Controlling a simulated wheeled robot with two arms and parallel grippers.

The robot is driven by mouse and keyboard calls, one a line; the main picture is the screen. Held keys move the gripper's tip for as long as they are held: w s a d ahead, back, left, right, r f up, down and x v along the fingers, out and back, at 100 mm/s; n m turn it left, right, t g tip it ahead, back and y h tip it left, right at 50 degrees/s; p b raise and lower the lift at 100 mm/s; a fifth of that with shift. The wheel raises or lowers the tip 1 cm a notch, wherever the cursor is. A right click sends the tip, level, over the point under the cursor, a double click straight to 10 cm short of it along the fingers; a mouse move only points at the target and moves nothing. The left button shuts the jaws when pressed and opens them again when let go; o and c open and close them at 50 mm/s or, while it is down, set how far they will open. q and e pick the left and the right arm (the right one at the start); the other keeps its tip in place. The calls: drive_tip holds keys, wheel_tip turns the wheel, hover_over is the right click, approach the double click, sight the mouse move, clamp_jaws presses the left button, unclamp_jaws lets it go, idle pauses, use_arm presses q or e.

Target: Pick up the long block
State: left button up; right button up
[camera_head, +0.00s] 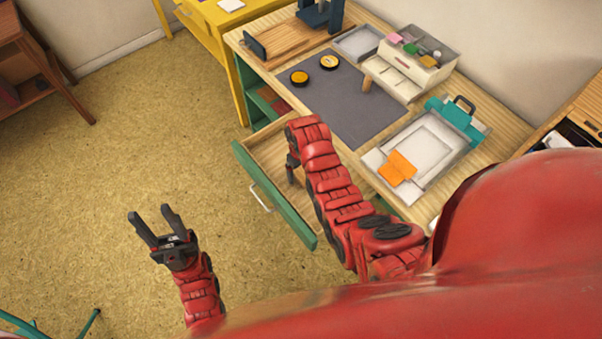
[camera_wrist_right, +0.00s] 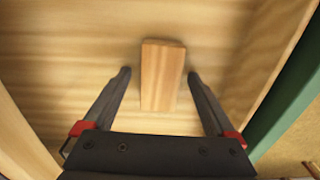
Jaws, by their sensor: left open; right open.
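The long block (camera_wrist_right: 162,75) is a plain light-wood bar in the right wrist view. It lies on the wooden floor of the open drawer (camera_head: 262,150). My right gripper (camera_wrist_right: 158,76) is open, with one finger on each side of the block and a gap visible on both sides. In the head view my right gripper (camera_head: 292,166) is over the drawer, and I cannot make out the block there. My left gripper (camera_head: 149,212) is open and empty, out over the floor to the left of the drawer.
The drawer's green front (camera_head: 275,195) and wooden side walls surround the right gripper. The floor around the left gripper is clear.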

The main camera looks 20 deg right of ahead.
drive_tip(key=shift+f, duration=0.25)
clamp_jaws()
idle(0.4)
